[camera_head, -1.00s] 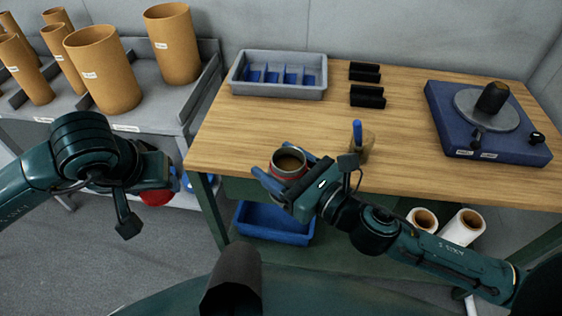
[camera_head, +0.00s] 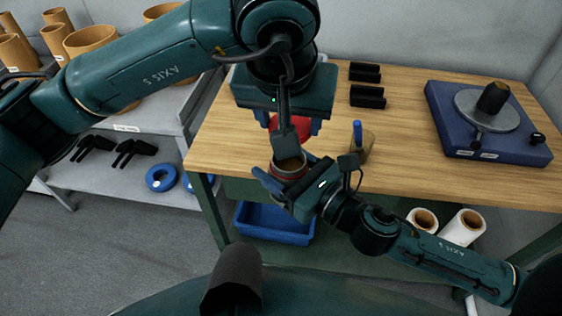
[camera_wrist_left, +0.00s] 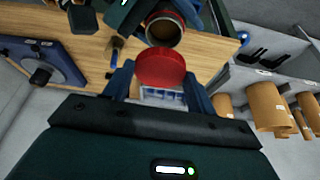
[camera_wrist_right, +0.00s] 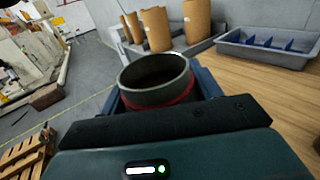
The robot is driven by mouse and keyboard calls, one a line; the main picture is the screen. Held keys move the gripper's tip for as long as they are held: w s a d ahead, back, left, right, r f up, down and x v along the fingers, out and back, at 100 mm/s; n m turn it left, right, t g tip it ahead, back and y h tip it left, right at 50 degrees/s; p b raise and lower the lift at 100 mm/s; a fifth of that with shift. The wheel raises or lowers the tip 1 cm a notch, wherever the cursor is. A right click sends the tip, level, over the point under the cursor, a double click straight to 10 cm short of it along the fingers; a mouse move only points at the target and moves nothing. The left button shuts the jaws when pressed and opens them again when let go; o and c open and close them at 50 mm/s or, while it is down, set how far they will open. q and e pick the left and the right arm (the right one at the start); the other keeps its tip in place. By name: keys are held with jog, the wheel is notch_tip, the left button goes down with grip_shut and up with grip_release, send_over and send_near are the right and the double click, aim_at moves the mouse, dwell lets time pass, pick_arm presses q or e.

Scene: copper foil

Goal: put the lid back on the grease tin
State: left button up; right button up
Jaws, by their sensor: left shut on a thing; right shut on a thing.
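The grease tin (camera_head: 289,168) is an open, round metal tin with a red band and brown contents. My right gripper (camera_head: 285,174) is shut around its sides and holds it upright at the table's front edge. In the right wrist view the tin's open rim (camera_wrist_right: 155,75) faces up between the fingers. The red lid (camera_head: 291,127) is held by my left gripper (camera_head: 290,122), which is shut on it behind and above the tin. In the left wrist view the lid (camera_wrist_left: 160,67) sits between the fingers, apart from the tin's mouth (camera_wrist_left: 163,30). My left wrist hides part of the lid in the head view.
A blue-handled brush (camera_head: 358,139) stands close right of the tin. A blue turntable base (camera_head: 480,140) is at the right, with black blocks (camera_head: 367,96) behind. A blue bin (camera_head: 273,224) is below the table edge. My left arm covers the grey tray.

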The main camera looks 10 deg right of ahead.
aim_at(294, 167)
jog(key=shift+r, duration=0.1)
pick_arm(q)
jog(key=shift+f, duration=2)
jog(key=shift+f, duration=0.85)
jog(key=shift+f, duration=0.55)
pick_arm(e)
grip_shut()
pick_arm(q)
jog(key=m, duration=0.1)
jog(key=m+h, duration=0.1)
jog(key=m, duration=0.1)
jog(key=m+g, duration=0.1)
jog(key=m, duration=0.1)
jog(key=shift+w+a+h, duration=0.2)
jog(key=shift+a+h, duration=0.1)
jog(key=shift+a, duration=0.1)
jog(key=m+g, duration=0.1)
jog(key=m, duration=0.1)
jog(key=m+h, duration=0.1)
jog(key=m, duration=0.2)
jog(key=shift+w+g, duration=0.1)
jog(key=shift+g, duration=0.3)
